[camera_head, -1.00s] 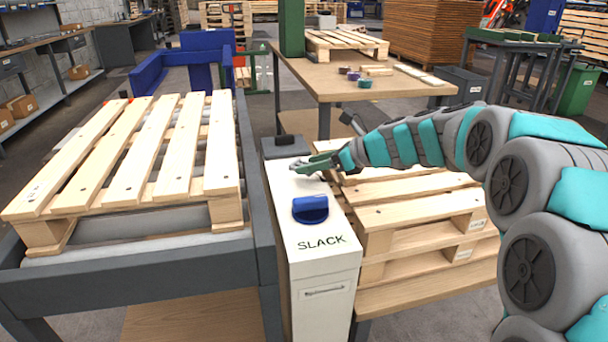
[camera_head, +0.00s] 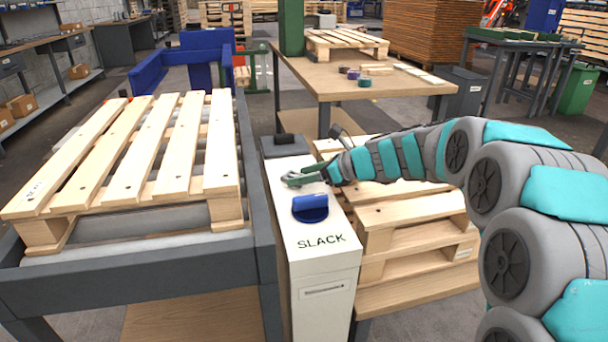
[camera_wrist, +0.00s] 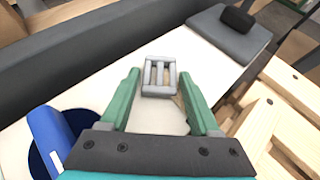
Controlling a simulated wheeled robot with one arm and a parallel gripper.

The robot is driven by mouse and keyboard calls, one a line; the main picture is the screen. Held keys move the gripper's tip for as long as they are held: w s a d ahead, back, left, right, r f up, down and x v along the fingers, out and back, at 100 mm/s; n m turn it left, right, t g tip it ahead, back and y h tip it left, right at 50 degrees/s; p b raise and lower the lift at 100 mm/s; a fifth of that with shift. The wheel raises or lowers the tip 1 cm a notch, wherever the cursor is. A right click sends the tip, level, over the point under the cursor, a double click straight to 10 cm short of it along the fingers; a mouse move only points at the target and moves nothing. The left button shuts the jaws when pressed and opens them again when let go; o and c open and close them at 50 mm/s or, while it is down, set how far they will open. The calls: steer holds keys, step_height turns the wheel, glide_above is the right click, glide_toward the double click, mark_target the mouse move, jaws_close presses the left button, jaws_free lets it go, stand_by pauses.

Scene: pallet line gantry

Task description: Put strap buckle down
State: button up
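The strap buckle (camera_wrist: 158,77) is a small grey frame with bars, seen in the wrist view between the tips of my green fingers. My gripper (camera_head: 290,181) is low over the far part of the white stand top marked SLACK (camera_head: 287,220). In the wrist view my gripper (camera_wrist: 159,68) has a fingertip close along each side of the buckle and appears shut on it. Whether the buckle touches the white top is unclear. In the head view the buckle is too small to make out clearly.
A blue half-round piece on a dark disc (camera_head: 310,208) sits on the white top, nearer than my gripper. A grey plate with a black block (camera_head: 285,140) lies beyond. A slatted pallet (camera_head: 140,150) is left; stacked pallets (camera_head: 410,225) are right.

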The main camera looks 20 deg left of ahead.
steer(key=shift+o, duration=1.4)
steer(key=shift+d+r, duration=0.15)
steer(key=shift+r, duration=0.05)
steer(key=v, duration=1.1)
steer(key=shift+d, duration=0.35)
steer(key=shift+s, duration=0.15)
